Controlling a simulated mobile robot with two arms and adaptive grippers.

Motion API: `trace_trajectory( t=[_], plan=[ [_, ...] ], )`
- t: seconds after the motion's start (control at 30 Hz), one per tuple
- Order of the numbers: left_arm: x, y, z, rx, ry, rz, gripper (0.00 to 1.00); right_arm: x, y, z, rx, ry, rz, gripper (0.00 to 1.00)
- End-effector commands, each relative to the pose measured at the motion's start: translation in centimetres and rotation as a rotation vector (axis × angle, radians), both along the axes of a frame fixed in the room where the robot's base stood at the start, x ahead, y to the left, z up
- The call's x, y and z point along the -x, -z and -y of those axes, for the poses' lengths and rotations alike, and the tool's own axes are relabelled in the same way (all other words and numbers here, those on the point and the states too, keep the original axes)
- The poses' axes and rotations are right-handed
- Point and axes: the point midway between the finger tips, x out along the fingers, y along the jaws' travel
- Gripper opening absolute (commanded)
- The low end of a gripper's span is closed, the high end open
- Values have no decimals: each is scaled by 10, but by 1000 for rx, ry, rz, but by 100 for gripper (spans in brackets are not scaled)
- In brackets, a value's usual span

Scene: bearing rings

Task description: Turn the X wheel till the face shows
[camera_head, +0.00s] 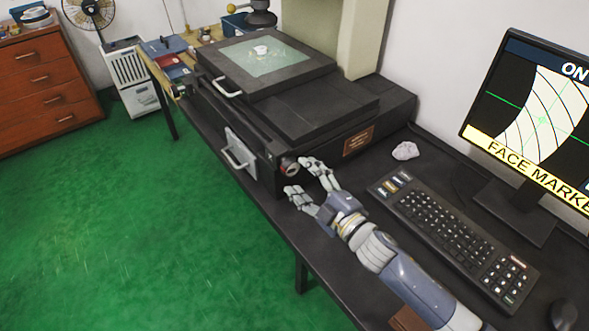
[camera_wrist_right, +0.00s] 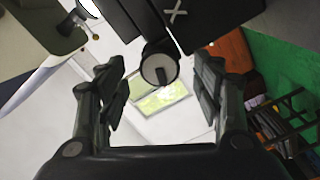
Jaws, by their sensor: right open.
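The X wheel (camera_head: 289,164) is a small round knob on the front corner of the dark measuring machine. In the wrist view the wheel (camera_wrist_right: 153,69) shows a pale round face with a dark bar, below a dark block with an X mark (camera_wrist_right: 175,12). My right gripper (camera_head: 302,177) is open beside the wheel. In the wrist view its fingers (camera_wrist_right: 158,80) stand on either side of the wheel, with gaps visible. The monitor (camera_head: 530,120) shows a pale curved band with dark arcs, green cross lines and a yellow strip reading "FACE MARKE", cut off. My left gripper is out of view.
The machine's stage (camera_head: 310,65) carries a glass plate with a small pale piece (camera_head: 261,50). Bar handles (camera_head: 238,152) stick out from the machine's front. A keyboard (camera_head: 455,235), a crumpled pale lump (camera_head: 405,151) and a mouse (camera_head: 564,314) lie on the dark bench.

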Motion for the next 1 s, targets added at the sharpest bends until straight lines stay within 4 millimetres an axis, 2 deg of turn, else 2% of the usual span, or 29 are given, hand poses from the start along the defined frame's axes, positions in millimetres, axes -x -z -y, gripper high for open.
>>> trace_trajectory(
  t=[0.03,0.2,0.4,1.0],
  plan=[
    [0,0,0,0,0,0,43,11,1,7,2,-1,-3,61],
    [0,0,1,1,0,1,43,36,1,25,3,-1,-2,61],
    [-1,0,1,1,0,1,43,52,0,38,1,0,0,61],
    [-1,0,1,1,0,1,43,57,0,41,1,-1,1,61]
  ],
)
